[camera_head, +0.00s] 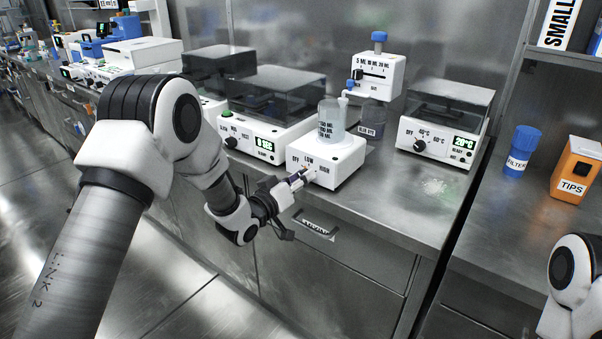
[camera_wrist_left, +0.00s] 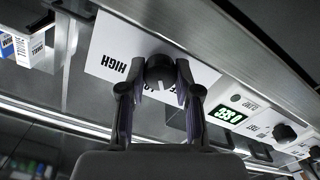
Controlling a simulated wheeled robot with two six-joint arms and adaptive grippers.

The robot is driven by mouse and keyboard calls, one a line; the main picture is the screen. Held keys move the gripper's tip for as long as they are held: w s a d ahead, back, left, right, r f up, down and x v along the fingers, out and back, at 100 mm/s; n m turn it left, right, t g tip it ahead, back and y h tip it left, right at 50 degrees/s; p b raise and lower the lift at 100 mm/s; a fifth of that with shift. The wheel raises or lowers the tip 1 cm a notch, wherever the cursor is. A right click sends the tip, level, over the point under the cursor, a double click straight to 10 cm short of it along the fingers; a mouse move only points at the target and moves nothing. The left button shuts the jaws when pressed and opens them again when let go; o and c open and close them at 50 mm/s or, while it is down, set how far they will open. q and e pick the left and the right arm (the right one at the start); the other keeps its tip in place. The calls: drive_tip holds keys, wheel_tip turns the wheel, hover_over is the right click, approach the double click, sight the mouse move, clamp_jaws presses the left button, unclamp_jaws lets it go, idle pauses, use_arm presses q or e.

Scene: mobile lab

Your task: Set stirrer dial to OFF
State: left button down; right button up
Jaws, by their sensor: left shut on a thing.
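The stirrer (camera_head: 342,160) is a white box near the bench's front edge, with OFF, LOW and HIGH on its front. My left gripper (camera_head: 302,177) is at this front, in front of the dial. In the left wrist view the dark round dial (camera_wrist_left: 158,72) sits between the two fingers of my left gripper (camera_wrist_left: 159,88), which are shut on it. The wrist picture is upside down, with HIGH to the left of the dial. A short pale mark shows on the dial; the fingers partly cover the other labels. My right gripper is out of view.
A clear beaker (camera_head: 331,121) stands on the stirrer. A device with a green display (camera_head: 264,144) is to its left, and a heater (camera_head: 440,137) to its right. A dispenser (camera_head: 377,72) stands behind. A blue filter bottle (camera_head: 522,150) and orange tips box (camera_head: 577,168) are farther right.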

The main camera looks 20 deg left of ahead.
use_arm(q)
drive_tip(key=shift+n+p, duration=0.75)
drive_tip(key=shift+n, duration=1.45)
drive_tip(key=c, duration=0.8)
unclamp_jaws()
